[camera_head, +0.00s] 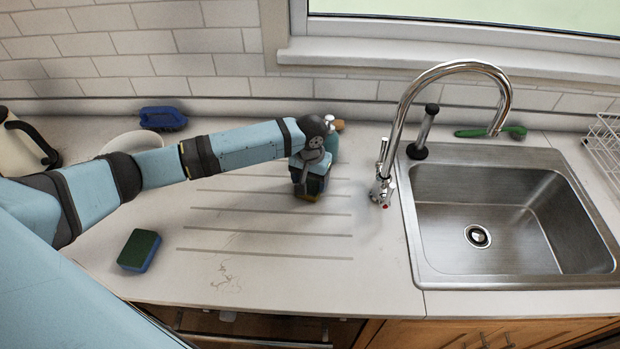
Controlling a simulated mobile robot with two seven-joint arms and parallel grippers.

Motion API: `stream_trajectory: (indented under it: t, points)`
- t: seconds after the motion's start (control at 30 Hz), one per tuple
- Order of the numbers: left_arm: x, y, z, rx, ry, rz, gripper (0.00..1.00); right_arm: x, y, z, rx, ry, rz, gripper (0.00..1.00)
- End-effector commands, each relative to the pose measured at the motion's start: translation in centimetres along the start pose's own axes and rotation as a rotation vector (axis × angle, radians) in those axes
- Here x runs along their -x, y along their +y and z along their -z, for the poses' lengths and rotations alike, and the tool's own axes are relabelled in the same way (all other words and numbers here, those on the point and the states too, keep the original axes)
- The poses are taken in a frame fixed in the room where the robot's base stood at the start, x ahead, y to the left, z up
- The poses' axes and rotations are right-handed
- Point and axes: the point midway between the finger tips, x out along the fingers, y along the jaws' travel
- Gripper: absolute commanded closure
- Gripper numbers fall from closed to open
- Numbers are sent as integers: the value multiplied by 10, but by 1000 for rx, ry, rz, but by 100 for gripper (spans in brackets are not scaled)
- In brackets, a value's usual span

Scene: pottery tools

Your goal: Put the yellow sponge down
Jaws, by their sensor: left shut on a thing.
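My left gripper (310,174) points down over the ribbed drainboard left of the sink. It is shut on the yellow sponge (312,193), which shows only as a small dark and yellowish block below the fingers. The fingers and wrist hide most of the sponge. It is at or just above the counter; I cannot tell whether it touches. My right gripper is not in view.
A green and blue sponge (139,250) lies at the counter's front left. A blue brush (162,118), a white plate (133,143) and a kettle (25,143) stand behind my left arm. The tap (384,185) and sink (500,275) are to the right. The drainboard's front is clear.

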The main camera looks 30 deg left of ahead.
Motion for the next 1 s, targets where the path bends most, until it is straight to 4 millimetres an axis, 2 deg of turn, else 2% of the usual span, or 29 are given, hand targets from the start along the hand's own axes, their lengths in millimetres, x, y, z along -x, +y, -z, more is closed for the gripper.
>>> stream_trajectory:
  t: [0.17, 0.2, 0.3, 0.57, 0.67, 0.77, 1.0]
  points:
    - [-2, 0, 0, 1, -1, 0, 40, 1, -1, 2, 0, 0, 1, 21]
    - [-3, 0, 0, 1, 0, 0, 24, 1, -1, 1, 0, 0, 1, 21]
    - [-3, 0, 0, 0, 0, 0, 6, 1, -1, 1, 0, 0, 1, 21]
    - [-2, 0, 0, 0, 0, 0, 6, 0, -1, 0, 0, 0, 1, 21]
    - [5, 0, 0, 0, 1, 0, 6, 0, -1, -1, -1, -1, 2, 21]
    - [19, 0, 1, 0, 2, -1, 6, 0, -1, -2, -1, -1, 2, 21]
    - [71, 0, 1, 0, 3, -1, 6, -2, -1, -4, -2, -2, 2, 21]
